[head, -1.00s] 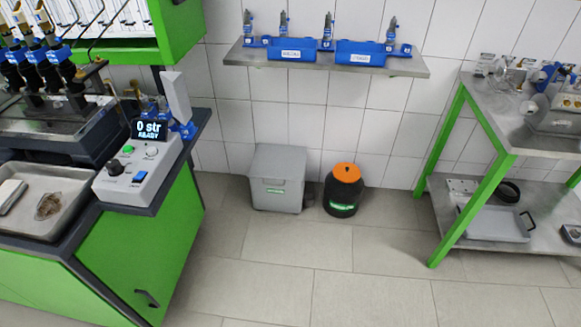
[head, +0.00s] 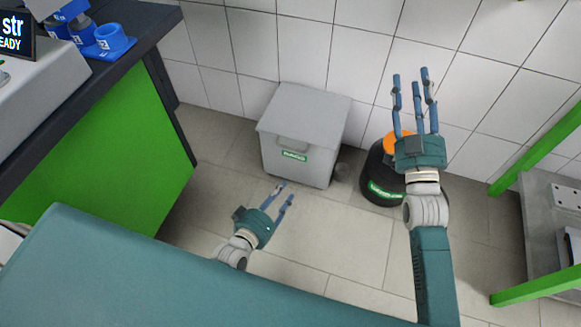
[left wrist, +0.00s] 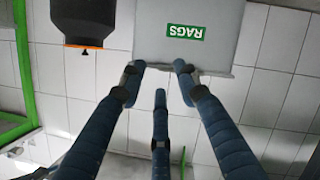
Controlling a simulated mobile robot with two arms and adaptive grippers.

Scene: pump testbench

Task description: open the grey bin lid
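The grey bin (head: 285,165) stands on the floor against the tiled wall, with a green label on its front. Its grey lid (head: 305,108) is shut, and a handle (head: 293,146) shows at the front. My left gripper (head: 270,200) is open and empty, in front of and below the bin in the head view, apart from it. In the left wrist view the bin (left wrist: 215,40) appears upside down with its RAGS label, beyond my spread fingers (left wrist: 158,78). My right gripper (head: 414,92) is open and empty, right of the bin, with fingers pointing up.
A black bin (head: 383,178) with an orange top stands right of the grey bin, partly hidden by my right gripper. A green cabinet (head: 110,150) with a dark worktop is at left. A green-framed table (head: 540,150) is at right. Floor before the bin is clear.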

